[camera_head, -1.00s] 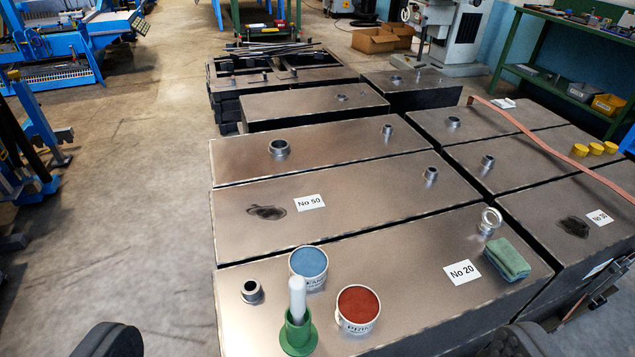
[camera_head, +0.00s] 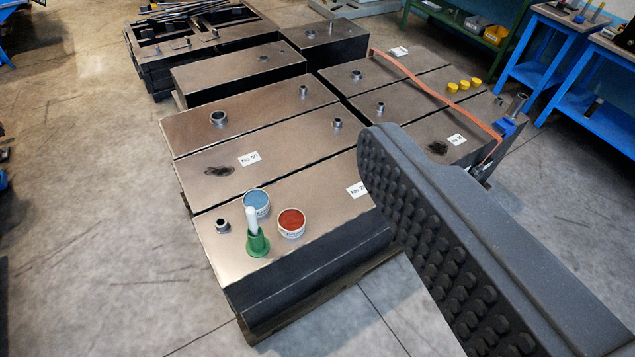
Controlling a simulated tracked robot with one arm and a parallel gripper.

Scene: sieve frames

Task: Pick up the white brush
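The white brush (camera_head: 252,219) stands upright in a green holder (camera_head: 257,242), with only its white upper part showing. The holder is on the near left part of the closest metal block (camera_head: 300,255), beside a blue-topped can (camera_head: 257,200) and a red-topped can (camera_head: 291,223). One dark studded finger of my gripper (camera_head: 440,235) fills the right side of the view, well to the right of the brush. Its studded pad is bare and faces left with nothing against it. The other finger is out of view. My gripper is open and empty, apart from the brush.
A metal collar (camera_head: 222,226) sits left of the cans. More metal blocks (camera_head: 250,105) with collars stand behind, crossed by an orange strap (camera_head: 430,90). Blue workbenches (camera_head: 590,75) stand at the back right. The floor (camera_head: 90,200) on the left is clear.

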